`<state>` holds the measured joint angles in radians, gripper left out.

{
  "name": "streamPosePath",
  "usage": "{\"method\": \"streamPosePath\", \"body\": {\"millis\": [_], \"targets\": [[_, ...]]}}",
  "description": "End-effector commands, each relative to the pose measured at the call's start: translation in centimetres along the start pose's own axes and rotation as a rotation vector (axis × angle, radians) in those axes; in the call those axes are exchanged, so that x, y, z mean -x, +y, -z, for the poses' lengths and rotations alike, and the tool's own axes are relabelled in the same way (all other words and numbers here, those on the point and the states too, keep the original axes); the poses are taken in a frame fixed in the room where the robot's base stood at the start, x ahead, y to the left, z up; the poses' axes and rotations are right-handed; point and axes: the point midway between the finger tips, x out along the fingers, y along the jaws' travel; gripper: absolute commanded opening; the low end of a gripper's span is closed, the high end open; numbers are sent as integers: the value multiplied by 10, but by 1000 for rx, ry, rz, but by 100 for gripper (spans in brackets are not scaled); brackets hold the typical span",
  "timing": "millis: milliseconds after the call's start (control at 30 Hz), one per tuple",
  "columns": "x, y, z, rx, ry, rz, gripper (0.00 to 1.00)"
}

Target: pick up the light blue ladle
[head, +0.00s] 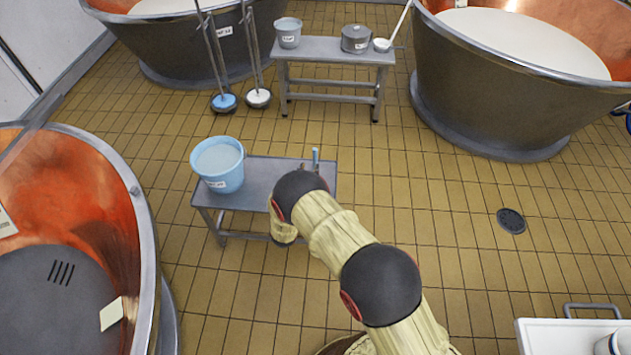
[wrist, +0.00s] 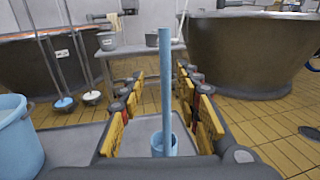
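The light blue ladle (wrist: 165,85) stands upright in the wrist view, with its straight handle rising between the two fingers of my gripper (wrist: 160,92). Its cup (wrist: 158,146) is low, near the grey bench top, and partly hidden by the gripper. The fingers are spread on either side of the handle with a gap visible on both sides.
A light blue bucket (head: 221,176) stands on the left end of the low grey bench (head: 262,172). A second bench (head: 335,50) behind holds a grey bucket (head: 288,32), a pot (head: 355,38) and a white ladle (head: 384,44).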

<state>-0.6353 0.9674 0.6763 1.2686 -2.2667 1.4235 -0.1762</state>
Motion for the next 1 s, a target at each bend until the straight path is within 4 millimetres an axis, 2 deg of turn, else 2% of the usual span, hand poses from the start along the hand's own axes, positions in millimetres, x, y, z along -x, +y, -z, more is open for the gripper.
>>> {"method": "streamPosePath", "body": {"millis": [267,533,767,1000], "targets": [[-24,-5,-1,-1,0,4,33],[-60,-9,-3,-1,1,5,33],[-64,-8,-5,-1,1,3,33],[-64,-9,-5,-1,1,4,21]]}}
